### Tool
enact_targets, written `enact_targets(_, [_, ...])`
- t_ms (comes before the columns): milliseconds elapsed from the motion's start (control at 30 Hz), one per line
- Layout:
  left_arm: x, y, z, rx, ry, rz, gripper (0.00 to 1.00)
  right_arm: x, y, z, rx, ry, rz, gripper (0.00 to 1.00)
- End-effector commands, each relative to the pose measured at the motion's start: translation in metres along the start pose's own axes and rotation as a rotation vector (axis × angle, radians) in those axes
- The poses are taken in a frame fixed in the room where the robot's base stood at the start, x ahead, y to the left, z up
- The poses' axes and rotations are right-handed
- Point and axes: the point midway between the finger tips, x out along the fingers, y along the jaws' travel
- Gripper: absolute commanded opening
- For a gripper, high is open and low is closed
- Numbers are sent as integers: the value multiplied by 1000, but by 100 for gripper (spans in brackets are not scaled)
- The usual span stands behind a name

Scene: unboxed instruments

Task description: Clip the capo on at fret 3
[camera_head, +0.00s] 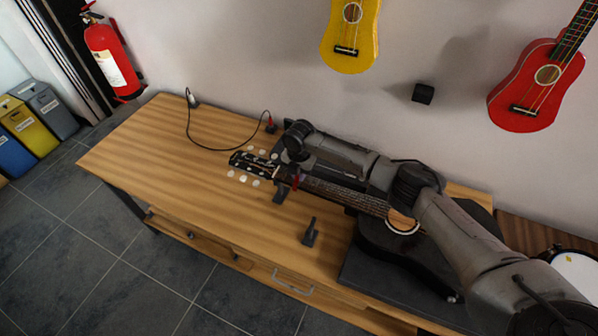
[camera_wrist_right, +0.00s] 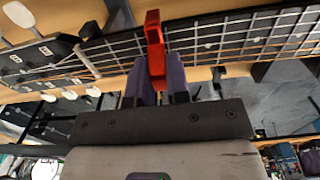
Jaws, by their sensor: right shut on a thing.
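The guitar lies on the wooden bench, its black body (camera_head: 412,256) at the right and its neck (camera_head: 345,196) running left to the headstock (camera_head: 254,163). The red capo (camera_head: 295,182) is at the neck near the headstock end. In the right wrist view the red capo (camera_wrist_right: 155,48) stands across the fretboard (camera_wrist_right: 225,38), a short way from the nut. My right gripper (camera_wrist_right: 156,82) is shut on the capo's lower part, one finger on each side. I cannot tell which fret it lines up with or whether it presses on the strings. My left gripper is not in view.
A dark neck support (camera_head: 281,192) stands under the neck. A small dark upright device (camera_head: 310,233) is on the bench in front. A black cable (camera_head: 205,146) lies at the back left. The bench's left part (camera_head: 150,150) is clear. Yellow (camera_head: 350,50) and red ukuleles (camera_head: 530,90) hang behind.

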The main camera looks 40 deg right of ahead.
Motion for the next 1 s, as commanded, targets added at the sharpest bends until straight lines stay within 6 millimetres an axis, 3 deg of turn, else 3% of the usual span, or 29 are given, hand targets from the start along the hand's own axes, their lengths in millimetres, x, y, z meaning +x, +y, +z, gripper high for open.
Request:
enact_targets(267, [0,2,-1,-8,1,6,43,0,0,0,0,0,0,0])
enact_targets(300, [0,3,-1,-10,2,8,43,0,0,0,0,0,0,19])
enact_targets(600, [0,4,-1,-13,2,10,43,0,0,0,0,0,0,46])
enact_targets(867, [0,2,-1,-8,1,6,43,-2,0,0,0,0,0,46])
enact_targets(1000, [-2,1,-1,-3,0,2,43,-15,0,1,0,0,1,46])
